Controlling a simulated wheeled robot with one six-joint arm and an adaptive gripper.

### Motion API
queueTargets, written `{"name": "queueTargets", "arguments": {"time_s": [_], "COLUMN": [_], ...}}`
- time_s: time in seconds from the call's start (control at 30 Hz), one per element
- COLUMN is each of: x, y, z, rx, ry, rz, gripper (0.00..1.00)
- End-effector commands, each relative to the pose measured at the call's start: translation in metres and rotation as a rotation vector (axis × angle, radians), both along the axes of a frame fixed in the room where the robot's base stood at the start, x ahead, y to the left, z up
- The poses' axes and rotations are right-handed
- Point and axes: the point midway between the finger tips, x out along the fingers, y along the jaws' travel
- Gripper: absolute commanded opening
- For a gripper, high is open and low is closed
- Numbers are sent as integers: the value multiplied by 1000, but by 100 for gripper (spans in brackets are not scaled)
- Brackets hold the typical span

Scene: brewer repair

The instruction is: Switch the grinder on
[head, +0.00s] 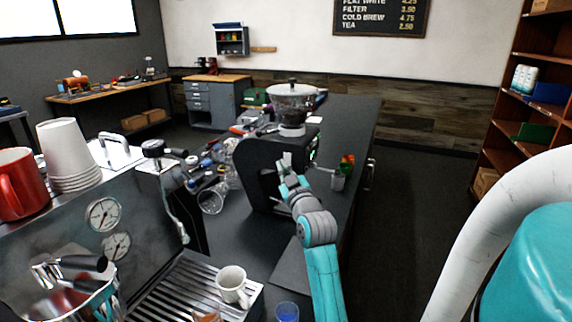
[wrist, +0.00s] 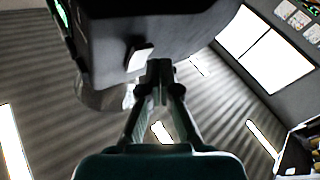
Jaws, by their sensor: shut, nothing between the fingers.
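The grinder (head: 255,165) is a black machine with a clear, dark-lidded hopper (head: 292,100), standing on the dark counter. Its black body also fills the top of the wrist view (wrist: 180,25). A small pale switch-like tab (wrist: 138,57) sticks out of the body there, and a green glow shows at the upper left. My gripper (head: 286,172) is at the grinder's near side, shut and empty. In the wrist view its fingertips (wrist: 160,68) are together just right of the pale tab. I cannot tell whether they touch the grinder.
An espresso machine (head: 150,240) with cups on top stands at the left. A white mug (head: 232,285) sits on its drip tray, with a blue cup (head: 287,311) nearby. Glassware and tools clutter the counter left of the grinder.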

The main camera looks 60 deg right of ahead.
Motion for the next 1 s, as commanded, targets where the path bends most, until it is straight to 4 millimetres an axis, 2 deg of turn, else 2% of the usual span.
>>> {"name": "queueTargets", "arguments": {"time_s": [1.0], "x": [1], "y": [-9], "z": [-1], "rx": [0], "ry": [0], "rz": [0], "gripper": [0]}}
